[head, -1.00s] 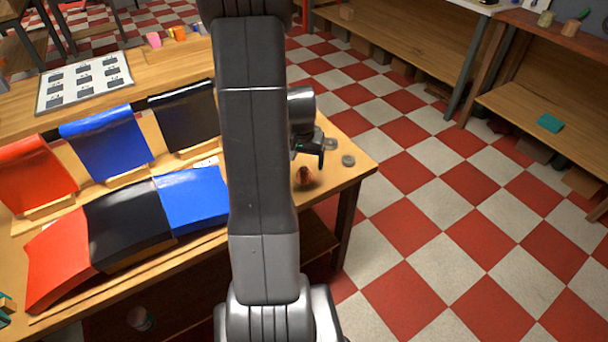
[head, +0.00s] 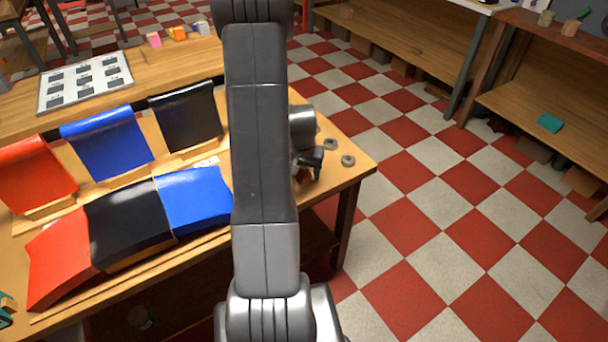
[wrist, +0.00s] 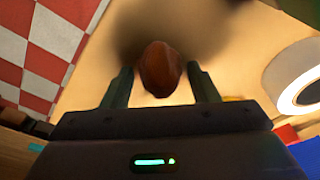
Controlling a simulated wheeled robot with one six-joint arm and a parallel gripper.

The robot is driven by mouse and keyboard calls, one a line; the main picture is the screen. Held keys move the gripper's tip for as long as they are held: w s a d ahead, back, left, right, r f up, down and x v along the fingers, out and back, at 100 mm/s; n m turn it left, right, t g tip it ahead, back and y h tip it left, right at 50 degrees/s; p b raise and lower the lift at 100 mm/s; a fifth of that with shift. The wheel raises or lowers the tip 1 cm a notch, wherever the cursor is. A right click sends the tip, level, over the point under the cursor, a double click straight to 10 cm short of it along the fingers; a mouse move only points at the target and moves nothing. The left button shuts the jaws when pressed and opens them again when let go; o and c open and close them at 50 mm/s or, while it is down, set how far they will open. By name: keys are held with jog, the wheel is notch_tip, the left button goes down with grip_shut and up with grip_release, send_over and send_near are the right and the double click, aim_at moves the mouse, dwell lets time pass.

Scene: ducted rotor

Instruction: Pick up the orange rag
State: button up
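The orange rag shows in the wrist view as a small crumpled red-orange lump (wrist: 160,70) on the wooden table. My gripper (wrist: 159,78) is open, with one finger on each side of the rag. Narrow gaps seem to show between the fingers and the rag, so it does not look clamped. In the head view my gripper (head: 311,167) is low over the table's right end, partly behind my arm. The rag is hidden there by the gripper. A dark blurred shadow lies around the rag's far side in the wrist view.
Red, blue (head: 193,199) and black curved panels fill the table to the left. A white ring-shaped thing (wrist: 300,85) is close on the right in the wrist view.

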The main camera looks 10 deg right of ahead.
aim_at(304, 168)
jog(key=shift+c, duration=0.5)
notch_tip(304, 168, up, 10)
dwell(0.3)
jog(key=o, duration=0.4)
jog(key=shift+c, duration=1.3)
